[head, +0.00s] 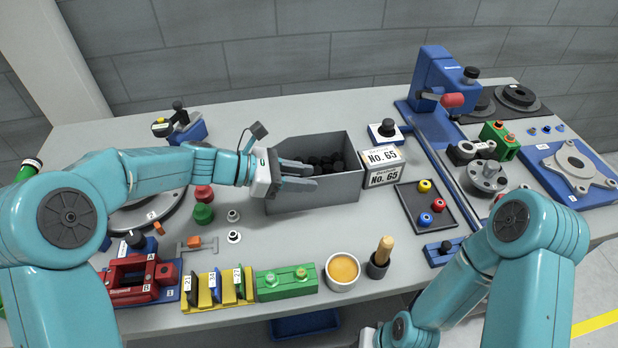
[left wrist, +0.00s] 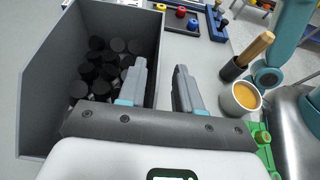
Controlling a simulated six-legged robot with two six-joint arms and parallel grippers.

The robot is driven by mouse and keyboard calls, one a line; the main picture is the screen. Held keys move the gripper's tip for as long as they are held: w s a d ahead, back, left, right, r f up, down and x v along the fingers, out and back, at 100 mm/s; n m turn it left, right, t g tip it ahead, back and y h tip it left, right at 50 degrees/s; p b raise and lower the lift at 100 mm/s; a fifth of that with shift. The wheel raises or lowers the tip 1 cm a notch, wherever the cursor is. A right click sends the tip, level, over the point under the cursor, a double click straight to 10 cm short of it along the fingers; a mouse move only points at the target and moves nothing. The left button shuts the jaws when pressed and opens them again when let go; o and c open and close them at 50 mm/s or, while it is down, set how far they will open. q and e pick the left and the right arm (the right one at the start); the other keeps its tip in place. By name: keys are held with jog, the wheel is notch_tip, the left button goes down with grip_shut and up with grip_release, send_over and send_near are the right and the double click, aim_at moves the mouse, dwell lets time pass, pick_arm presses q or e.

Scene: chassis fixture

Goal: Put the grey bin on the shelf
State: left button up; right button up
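The grey bin (head: 335,190) stands upright on the table, holding several black round pieces. It also shows in the left wrist view (left wrist: 45,85). My left gripper (head: 303,176) is at the bin's near left side. In the left wrist view my left gripper (left wrist: 160,85) has its two fingers apart, one over the bin's inside and one outside its wall, with the rim between them. I cannot tell whether the fingers touch the wall. No shelf is clearly identifiable; a dark space lies under the table's front edge.
No. 65 boxes (head: 383,167) stand close to the bin's right. A black tray (head: 447,222) with coloured rings is further right. An orange-filled cup (head: 342,271), a wooden-handled tool (head: 383,255) and a green block (head: 287,283) line the front. A blue tray (head: 305,325) sits under the table.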

pick_arm(q)
jog(key=shift+x, duration=0.9)
jog(key=shift+a, duration=0.1)
grip_shut()
jog(key=shift+w, duration=0.1)
jog(key=shift+r, duration=0.15)
